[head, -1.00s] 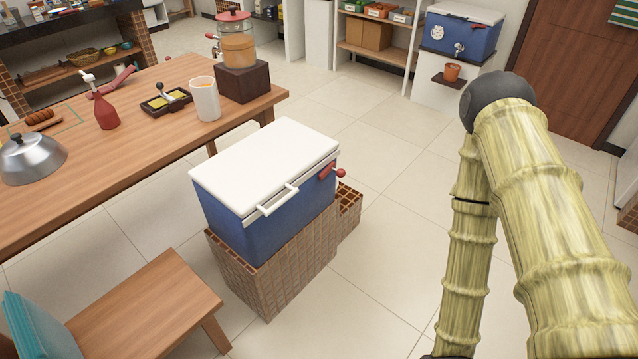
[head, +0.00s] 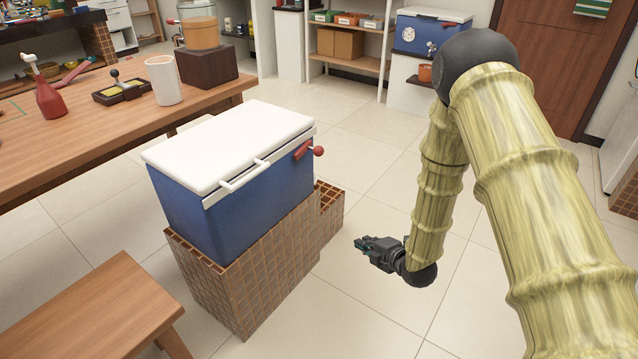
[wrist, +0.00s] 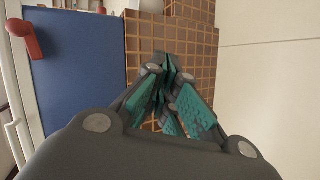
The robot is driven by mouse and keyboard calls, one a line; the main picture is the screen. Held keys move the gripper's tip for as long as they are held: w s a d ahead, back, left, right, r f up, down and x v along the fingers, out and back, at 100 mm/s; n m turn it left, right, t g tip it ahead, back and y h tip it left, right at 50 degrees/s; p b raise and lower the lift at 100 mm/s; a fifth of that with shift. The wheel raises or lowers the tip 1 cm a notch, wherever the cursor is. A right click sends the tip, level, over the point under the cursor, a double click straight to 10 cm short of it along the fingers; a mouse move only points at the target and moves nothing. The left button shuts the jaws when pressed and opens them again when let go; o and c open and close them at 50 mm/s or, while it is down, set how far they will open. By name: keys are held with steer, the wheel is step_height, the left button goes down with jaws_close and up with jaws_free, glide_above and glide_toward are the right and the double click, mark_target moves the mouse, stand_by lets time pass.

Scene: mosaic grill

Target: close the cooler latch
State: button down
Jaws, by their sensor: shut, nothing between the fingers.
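The blue cooler (head: 240,200) with a white lid (head: 235,145) stands on a tiled block; its lid is down. A red latch (head: 307,151) with a round knob is on the cooler's right end, near the lid. The latch also shows at the upper left of the wrist view (wrist: 27,42), beside the cooler's blue wall (wrist: 80,75). My gripper (head: 360,243) is to the right of the cooler and lower than the latch, apart from both. Its teal-padded fingers are shut and empty in the wrist view (wrist: 168,75).
The tiled block (head: 250,275) juts out under the cooler, with a lower step (head: 330,212) on the right. A wooden table (head: 110,135) stands at the left, a wooden bench (head: 95,310) at the front left. The floor right of the block is clear.

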steer(key=w+a+r+n+y+b, duration=0.3)
steer(key=w+a+n+b, duration=0.2)
steer(key=w+n+b, duration=0.1)
steer(key=w+a+r+n+y+b, duration=0.3)
steer(key=w+a+r+n+b, duration=0.1)
steer(key=w+a+n+b, duration=0.1)
steer(key=w+a+r+n+y+b, duration=0.3)
steer(key=w+a+n+b, duration=0.2)
steer(key=w+n+b, duration=0.2)
steer(key=shift+w+a+r+n, duration=0.1)
steer(key=shift+w+r+n, duration=0.1)
steer(key=shift+w+n, duration=0.85)
steer(key=shift+s+d+r+b, duration=0.1)
steer(key=shift+d+r+b, duration=0.2)
steer(key=shift+r, duration=0.35)
steer(key=shift+w+d+r+b, duration=0.1)
steer(key=shift+d+r+b, duration=0.1)
steer(key=shift+r+b, duration=0.35)
steer(key=shift+s+d+r+b, duration=0.1)
steer(key=shift+d+r+b, duration=0.15)
steer(key=shift+r, duration=0.45)
steer(key=shift+d+n, duration=0.2)
steer(key=shift+n, duration=0.05)
